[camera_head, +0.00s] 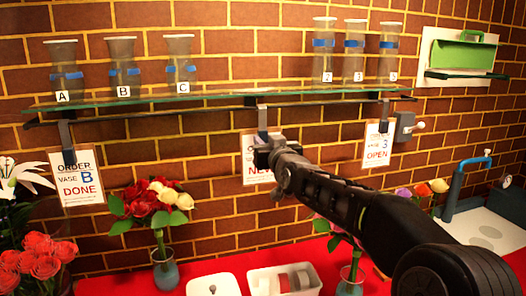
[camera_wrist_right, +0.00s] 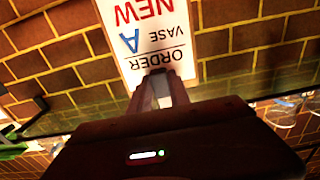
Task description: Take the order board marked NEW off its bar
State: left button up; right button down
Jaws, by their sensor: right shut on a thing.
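The order board marked NEW (camera_head: 248,162) hangs under the middle of the shelf's bar, in front of the brick wall. In the right wrist view the board (camera_wrist_right: 205,45) shows upside down and reads ORDER, VASE A, NEW. My right gripper (camera_head: 270,145) covers much of it in the head view. In the right wrist view the gripper's fingers (camera_wrist_right: 160,82) are shut on the board at its ORDER edge. A hook strap (camera_head: 262,118) runs from the bar down to the board. My left gripper is not in view.
A DONE board (camera_head: 82,190) hangs at left and an OPEN board (camera_head: 377,155) at right. The glass shelf (camera_head: 215,97) above carries several vases. Below, a red table (camera_head: 210,270) holds flower vases, a white lidded box (camera_head: 213,285) and a white tray (camera_head: 257,283).

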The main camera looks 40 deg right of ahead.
aim_at(262, 127)
jog(key=shift+r, duration=0.25)
jog(key=shift+r, duration=1.25)
jog(key=shift+a+r, duration=0.1)
jog(key=shift+r, duration=0.2)
jog(key=s+b, duration=0.1)
jog(key=b, duration=0.1)
jog(key=s+b, duration=0.1)
jog(key=b, duration=0.1)
jog(key=s+a+f+b, duration=0.1)
jog(key=b, duration=0.1)
jog(key=shift+s, duration=0.1)
jog(key=r+b+v, duration=0.1)
jog(key=b+v, duration=0.3)
jog(key=v, duration=1)
jog(key=shift+s+b, duration=0.3)
jog(key=shift+s, duration=0.05)
jog(key=shift+a, duration=0.15)
